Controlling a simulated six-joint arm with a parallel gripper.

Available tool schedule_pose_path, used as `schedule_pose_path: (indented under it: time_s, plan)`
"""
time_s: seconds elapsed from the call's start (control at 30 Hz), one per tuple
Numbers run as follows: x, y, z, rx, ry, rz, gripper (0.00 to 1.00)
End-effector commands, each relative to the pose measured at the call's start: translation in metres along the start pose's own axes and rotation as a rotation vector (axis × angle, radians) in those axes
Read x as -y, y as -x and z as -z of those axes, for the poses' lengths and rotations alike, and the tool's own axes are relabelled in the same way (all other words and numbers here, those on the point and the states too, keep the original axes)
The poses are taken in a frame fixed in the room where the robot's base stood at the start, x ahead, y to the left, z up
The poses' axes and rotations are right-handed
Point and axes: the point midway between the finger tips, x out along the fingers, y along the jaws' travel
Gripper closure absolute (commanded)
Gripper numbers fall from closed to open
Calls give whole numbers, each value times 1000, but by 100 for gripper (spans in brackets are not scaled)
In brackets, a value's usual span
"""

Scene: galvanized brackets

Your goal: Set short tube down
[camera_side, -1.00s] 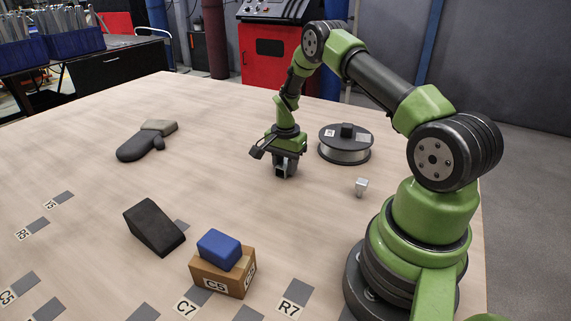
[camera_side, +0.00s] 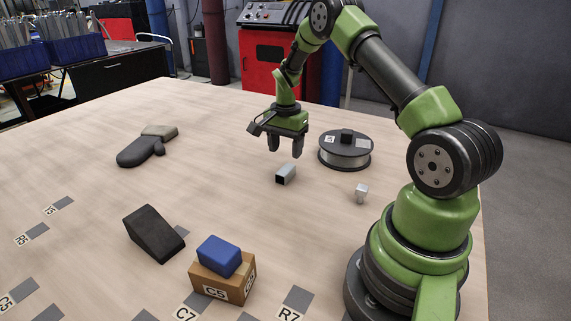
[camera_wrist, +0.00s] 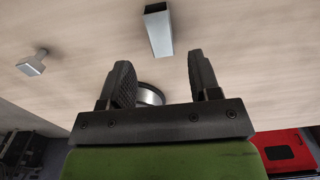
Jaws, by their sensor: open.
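The short tube (camera_side: 286,174) is a small silver square tube with a dark open end. It lies on the table in the side view, and it also shows at the top of the wrist view (camera_wrist: 158,30). My gripper (camera_side: 285,147) is open and empty. It is raised above the tube and apart from it, with its two dark fingers pointing down. In the wrist view both fingers (camera_wrist: 160,78) are spread wide with nothing between them but the table and part of a spool behind.
A wire spool (camera_side: 345,160) stands right of the tube, and a small metal bracket (camera_side: 361,193) lies in front of the spool. A dark mitt (camera_side: 140,152), a black wedge (camera_side: 152,232) and a cardboard box (camera_side: 222,285) with a blue block (camera_side: 219,254) on top are further left. The table's middle is clear.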

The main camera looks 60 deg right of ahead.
Motion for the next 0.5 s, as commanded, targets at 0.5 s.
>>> schedule_pose_path:
  time_s: [0.5]
  plan:
    - [4,92,-26,-21,113,64,43]
